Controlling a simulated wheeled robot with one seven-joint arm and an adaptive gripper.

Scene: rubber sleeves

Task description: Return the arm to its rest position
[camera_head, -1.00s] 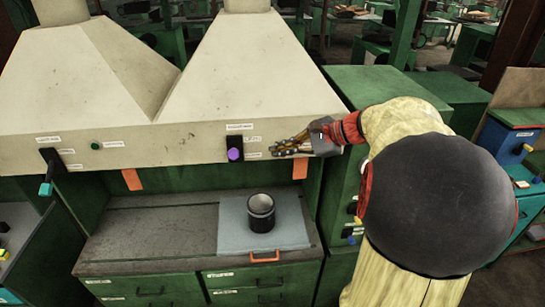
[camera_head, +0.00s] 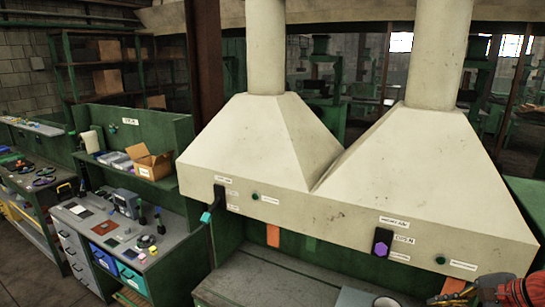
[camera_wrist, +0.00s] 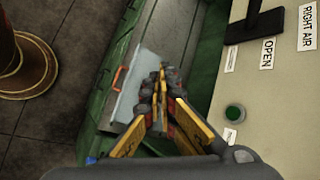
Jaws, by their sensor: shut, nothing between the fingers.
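My gripper (camera_head: 455,292) is at the lower right edge of the head view, in front of the right hood, its yellow and dark fingers partly cut off by the frame. In the wrist view my gripper (camera_wrist: 161,78) is shut, fingers together and empty. Most of my arm is outside the head view; only a red-orange part shows in the corner. In the wrist view the fingers lie in front of a pale blue mat (camera_wrist: 129,98) on the bench.
Two cream hoods (camera_head: 262,140) span the middle, with a purple-knobbed valve (camera_head: 381,249) and a teal-handled lever (camera_head: 207,216) on the front. A cluttered workbench (camera_head: 165,225) stands left. A green button (camera_wrist: 234,113) is right of the fingers.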

